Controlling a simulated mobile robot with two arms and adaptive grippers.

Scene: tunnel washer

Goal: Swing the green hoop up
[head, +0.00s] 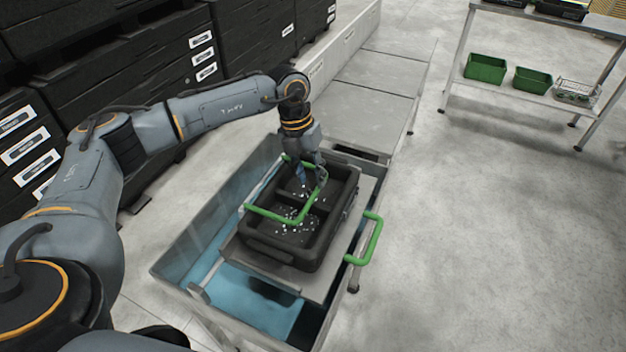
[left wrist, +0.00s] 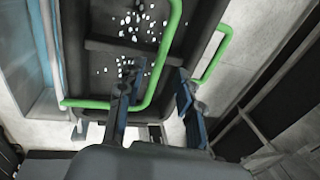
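The green hoop (head: 301,217) is a bent bar lying low across the top of a black crate (head: 259,244). In the left wrist view the hoop (left wrist: 165,55) runs down to a corner and then left, passing behind one finger. My left gripper (head: 309,183) points down over the crate at the hoop's far right side. Its fingers (left wrist: 154,92) are apart, with part of the hoop showing between them in the picture; I cannot tell whether they touch it. My right gripper is in neither view.
The crate holds small white bits and sits on a grey platform in a tank (head: 172,270) with blue water. A second green handle (head: 371,243) sticks out on the right. Black cabinets (head: 110,60) stand behind left; a shelf with green bins (head: 486,68) stands far right. Right floor is clear.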

